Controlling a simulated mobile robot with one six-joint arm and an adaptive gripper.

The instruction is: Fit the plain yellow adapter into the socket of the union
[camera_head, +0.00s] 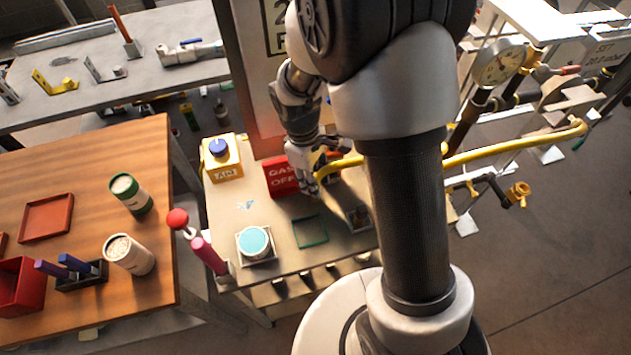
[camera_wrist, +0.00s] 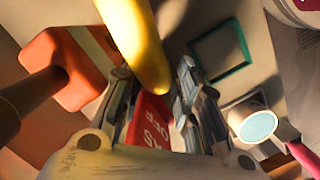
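My gripper (camera_head: 325,168) is over the small bench, near the red GAS OFF sign (camera_head: 281,177). In the wrist view my gripper (camera_wrist: 155,85) has its fingers spread, with a gap between them. A curved yellow pipe (camera_head: 500,150) runs from the right towards my gripper, partly behind my arm. In the wrist view a rounded yellow end (camera_wrist: 140,45) reaches between the fingertips; I see no clear grip on it. A brass fitting (camera_head: 519,193) sits on a dark pipe at the right; I cannot tell if it is the union. I cannot make out the plain yellow adapter for certain.
The bench holds a yellow AIR box (camera_head: 224,168), a green square frame (camera_head: 310,232), a teal-topped cup (camera_head: 254,241) and a small dark tray (camera_head: 358,217). A wooden table (camera_head: 85,175) stands left. Pipes and a gauge (camera_head: 497,66) crowd the upper right.

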